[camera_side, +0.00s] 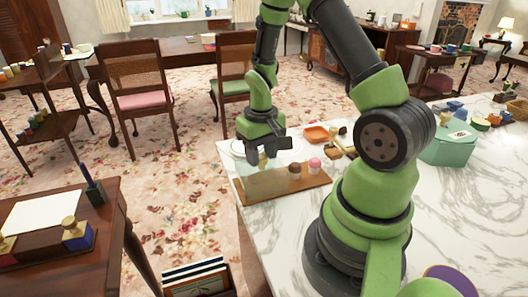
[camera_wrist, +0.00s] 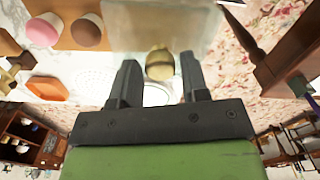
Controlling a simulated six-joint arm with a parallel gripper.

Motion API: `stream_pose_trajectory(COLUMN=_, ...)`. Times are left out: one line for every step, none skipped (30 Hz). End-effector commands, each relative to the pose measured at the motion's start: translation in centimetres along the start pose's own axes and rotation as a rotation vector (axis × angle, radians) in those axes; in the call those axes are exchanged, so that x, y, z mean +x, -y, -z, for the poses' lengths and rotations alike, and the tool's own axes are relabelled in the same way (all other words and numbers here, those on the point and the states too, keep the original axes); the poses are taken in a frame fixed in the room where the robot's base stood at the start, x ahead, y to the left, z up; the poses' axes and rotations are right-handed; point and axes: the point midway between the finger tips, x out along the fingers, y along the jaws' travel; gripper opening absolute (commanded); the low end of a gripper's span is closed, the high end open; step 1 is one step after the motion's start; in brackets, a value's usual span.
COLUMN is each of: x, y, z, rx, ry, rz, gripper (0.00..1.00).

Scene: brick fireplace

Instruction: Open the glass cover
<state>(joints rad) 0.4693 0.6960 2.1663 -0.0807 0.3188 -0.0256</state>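The glass cover (camera_side: 262,184) is a pale, see-through box on a wooden board (camera_side: 306,190) near the marble table's left edge. It also shows at the top of the wrist view (camera_wrist: 160,25). Its round tan-gold knob (camera_wrist: 159,66) faces my gripper; in the side view the knob (camera_side: 262,160) is partly hidden by the gripper. My gripper (camera_side: 267,147) is just above the cover. In the wrist view my gripper (camera_wrist: 158,72) is open, with one finger on each side of the knob and visible gaps between.
A brown cupcake (camera_side: 295,169) and a pink-topped one (camera_side: 315,164) stand on the board right of the cover. An orange dish (camera_side: 316,134) and a white plate (camera_side: 238,148) lie behind. A green box (camera_side: 450,145) stands farther right. The marble front right is largely clear.

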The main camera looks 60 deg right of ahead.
Motion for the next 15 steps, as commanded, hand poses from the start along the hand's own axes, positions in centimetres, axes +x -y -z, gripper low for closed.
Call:
stream_pose_trajectory(x=0.0, y=0.0, z=0.0, rx=0.000, ry=0.000, rz=0.000, gripper=0.54)
stream_pose_trajectory(x=0.0, y=0.0, z=0.0, rx=0.000, ry=0.000, rz=0.000, gripper=0.56)
stream_pose_trajectory(x=0.0, y=0.0, z=0.0, rx=0.000, ry=0.001, rz=0.000, gripper=0.56)
stream_pose_trajectory(x=0.0, y=0.0, z=0.0, rx=0.000, ry=0.001, rz=0.000, gripper=0.56)
stream_pose_trajectory(x=0.0, y=0.0, z=0.0, rx=0.000, ry=0.002, rz=0.000, gripper=0.56)
stream_pose_trajectory(x=0.0, y=0.0, z=-0.1, rx=0.000, ry=0.002, rz=0.000, gripper=0.56)
stream_pose_trajectory(x=0.0, y=0.0, z=-0.1, rx=0.000, ry=0.002, rz=0.000, gripper=0.56)
stream_pose_trajectory(x=0.0, y=0.0, z=-0.1, rx=0.000, ry=0.002, rz=0.000, gripper=0.56)
stream_pose_trajectory(x=0.0, y=0.0, z=-0.1, rx=0.000, ry=0.002, rz=0.000, gripper=0.56)
stream_pose_trajectory(x=-0.1, y=0.0, z=-0.1, rx=0.000, ry=0.002, rz=0.000, gripper=0.56)
stream_pose_trajectory(x=-0.2, y=0.0, z=-0.1, rx=0.000, ry=0.002, rz=0.000, gripper=0.56)
stream_pose_trajectory(x=-0.4, y=0.0, z=0.0, rx=0.000, ry=0.001, rz=0.000, gripper=0.56)
stream_pose_trajectory(x=-0.7, y=0.0, z=0.0, rx=-0.001, ry=-0.001, rz=0.000, gripper=0.56)
stream_pose_trajectory(x=-1.0, y=0.0, z=0.0, rx=-0.001, ry=-0.001, rz=0.000, gripper=0.56)
stream_pose_trajectory(x=-1.5, y=0.0, z=0.1, rx=-0.002, ry=-0.003, rz=0.000, gripper=0.56)
